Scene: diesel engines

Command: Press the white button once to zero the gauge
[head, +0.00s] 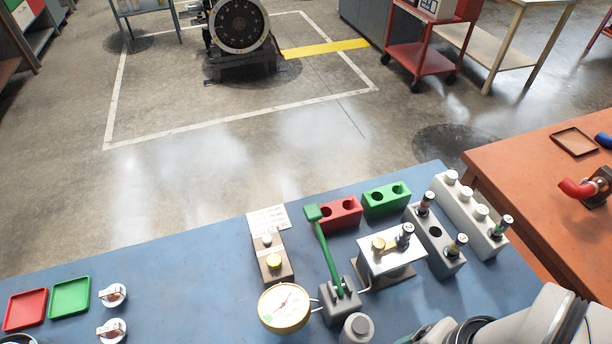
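A round gauge (284,307) with a brass rim and pale dial stands at the front of the blue bench (190,270). Its needle is too small to read. Behind it is a brown block (275,278) with a pale cap (267,239) and a brass knob (274,260). A grey cylinder with a light round top (358,326) stands right of the gauge, cut by the bottom edge. I cannot tell for certain which of these is the white button. Pale links of my arm show at the bottom right; my gripper's fingers are not visible.
A green-handled lever (325,250) rises right of the gauge. A metal fixture (391,254), red (340,214) and green (386,198) blocks, and grey (435,240) and white (472,215) injector racks crowd the right. The bench between the red tray (25,309) side and the gauge is mostly clear.

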